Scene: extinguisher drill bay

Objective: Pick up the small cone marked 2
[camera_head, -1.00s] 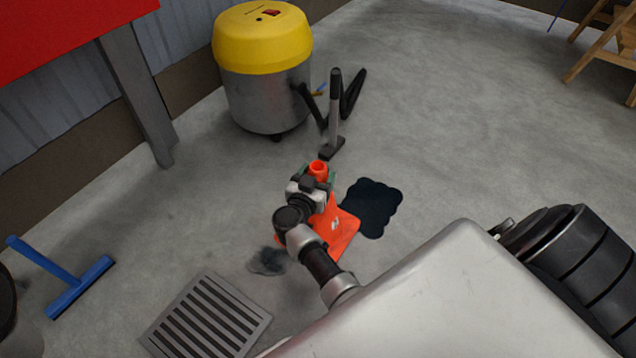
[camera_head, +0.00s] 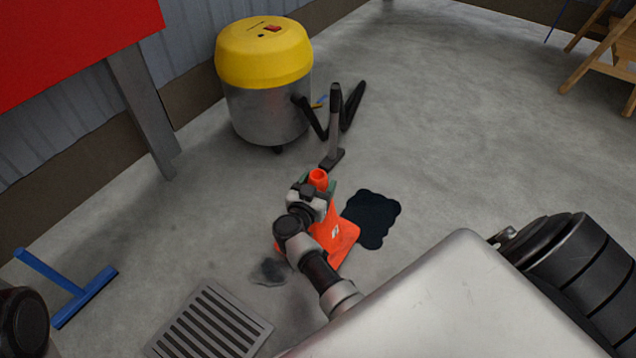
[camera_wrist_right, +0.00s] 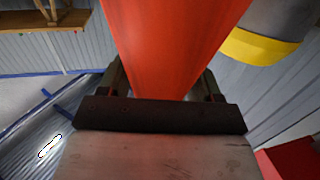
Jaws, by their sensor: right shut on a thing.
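The small orange cone (camera_head: 342,238) stands upright on the floor or just above it; I cannot tell which. A white mark shows on its side, but the figure is too small to read. My right gripper (camera_head: 317,188) is shut on the cone near its top, with the open orange tip showing above the fingers. In the right wrist view the cone (camera_wrist_right: 175,40) fills the space between the fingers of my right gripper (camera_wrist_right: 165,88). My arm hides part of the cone's body and base. My left gripper is not in view.
A dark puddle (camera_head: 373,219) lies right of the cone. A yellow-topped vacuum (camera_head: 265,85) with a black hose stands behind. A floor grate (camera_head: 208,322), a small dark stain (camera_head: 268,271) and a blue squeegee (camera_head: 85,295) are at left.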

